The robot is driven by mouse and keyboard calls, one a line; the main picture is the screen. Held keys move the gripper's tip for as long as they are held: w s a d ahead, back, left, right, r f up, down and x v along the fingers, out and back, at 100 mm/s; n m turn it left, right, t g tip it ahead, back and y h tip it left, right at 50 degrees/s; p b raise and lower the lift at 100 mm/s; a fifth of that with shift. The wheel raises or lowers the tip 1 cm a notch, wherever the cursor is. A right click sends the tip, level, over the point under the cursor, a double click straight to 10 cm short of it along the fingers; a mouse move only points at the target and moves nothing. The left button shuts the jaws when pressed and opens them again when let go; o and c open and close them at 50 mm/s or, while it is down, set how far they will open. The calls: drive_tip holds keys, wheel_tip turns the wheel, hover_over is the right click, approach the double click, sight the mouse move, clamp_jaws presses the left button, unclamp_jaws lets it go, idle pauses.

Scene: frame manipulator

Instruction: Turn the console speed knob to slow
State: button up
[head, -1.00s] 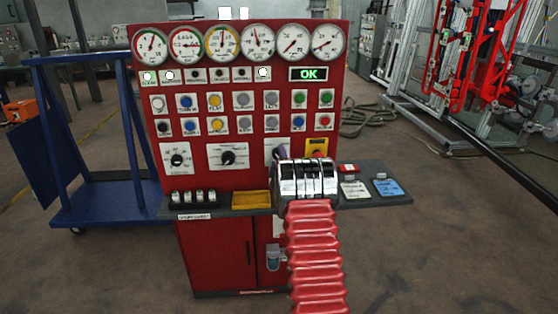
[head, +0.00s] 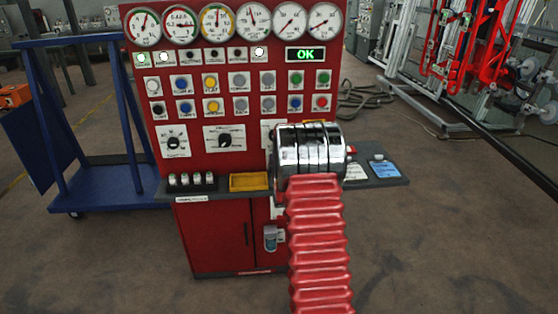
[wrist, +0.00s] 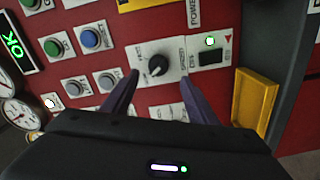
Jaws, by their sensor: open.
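A black rotary knob (wrist: 157,66) on a white plate shows in the wrist view; its lettering is too small to read. My gripper (wrist: 158,84) is open, with its two dark fingers spread below the knob in the picture, one to each side. Nothing is between the fingertips, and I cannot tell how far they are from the panel. In the head view my arm hides the fingers and this knob. Only part of its white plate (head: 268,131) shows on the red console (head: 205,105) there.
Two other black knobs, a left one (head: 174,142) and a middle one (head: 224,140), sit on the console. Below are a yellow tray (head: 249,182) and a dark shelf (head: 381,183). In the wrist view, a black switch (wrist: 210,58) with a lit lamp is close to the right finger.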

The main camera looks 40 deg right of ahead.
drive_tip(key=v, duration=0.5)
drive_tip(key=shift+s+a, duration=0.15)
drive_tip(key=shift+s, duration=0.05)
idle(0.5)
